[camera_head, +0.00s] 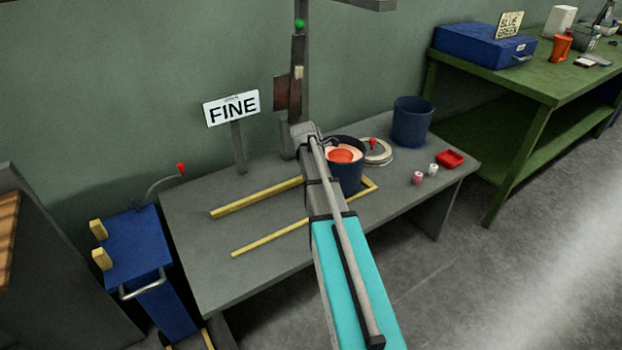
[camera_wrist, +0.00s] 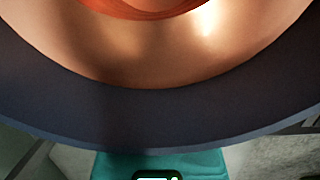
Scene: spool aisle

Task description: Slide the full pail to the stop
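The full pail (camera_head: 349,178) is dark blue, with coppery contents and an orange round piece inside. It stands upright on the grey table (camera_head: 205,265), near the right end of a yellow rail track (camera_head: 262,196). The yellow end piece (camera_head: 370,182) is close to its right side; I cannot tell whether they touch. My gripper (camera_head: 328,143) is at the pail's top, by the rim; its fingers are too small and partly hidden to judge. In the wrist view, the pail's dark rim (camera_wrist: 160,112) and coppery inside fill most of the picture.
An empty dark blue pail (camera_head: 412,124) stands at the back right of the table. A pale ring (camera_head: 378,153), small spools (camera_head: 418,178) and a red tray (camera_head: 450,159) lie nearby. A FINE sign (camera_head: 232,107) stands behind. The left part of the track is clear.

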